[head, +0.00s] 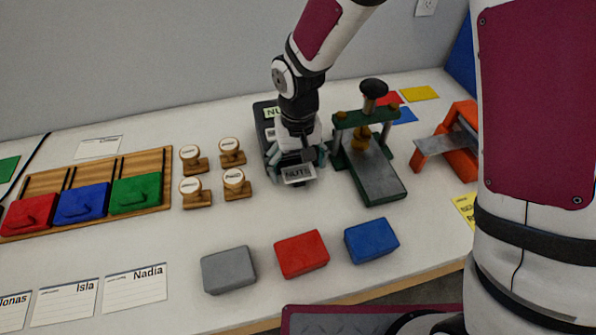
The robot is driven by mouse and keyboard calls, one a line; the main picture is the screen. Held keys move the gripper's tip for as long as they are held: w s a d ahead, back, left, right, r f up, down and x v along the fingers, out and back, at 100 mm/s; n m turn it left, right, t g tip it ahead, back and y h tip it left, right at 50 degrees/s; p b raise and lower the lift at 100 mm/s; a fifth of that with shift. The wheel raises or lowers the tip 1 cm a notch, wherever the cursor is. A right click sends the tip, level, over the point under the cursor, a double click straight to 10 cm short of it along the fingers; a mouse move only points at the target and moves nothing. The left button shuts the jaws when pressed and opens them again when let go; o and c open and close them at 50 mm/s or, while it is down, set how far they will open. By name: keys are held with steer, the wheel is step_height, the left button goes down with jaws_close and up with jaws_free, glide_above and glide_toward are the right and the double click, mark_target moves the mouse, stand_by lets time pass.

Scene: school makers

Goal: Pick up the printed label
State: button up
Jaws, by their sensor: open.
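The printed label (298,174) is a small white strip reading "NUTS" at the front of a dark label printer (264,118). The printer stands in the back middle of the table and is partly hidden behind my arm. My gripper (297,162) is pointed down over the printer's front, just behind and above the label. Its teal fingers are spread apart to the left and right. Whether they touch the label cannot be told from this view.
A green press (377,180) stands close on the right, with an orange stand (450,145) beyond. Several wooden stamps (235,184) stand close on the left. Grey (229,270), red (301,254) and blue (371,240) blocks lie in front. Clear table lies between the label and blocks.

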steer(key=shift+f, duration=0.2)
stand_by(0.3)
steer(key=c, duration=0.8)
steer(key=shift+o, duration=0.2)
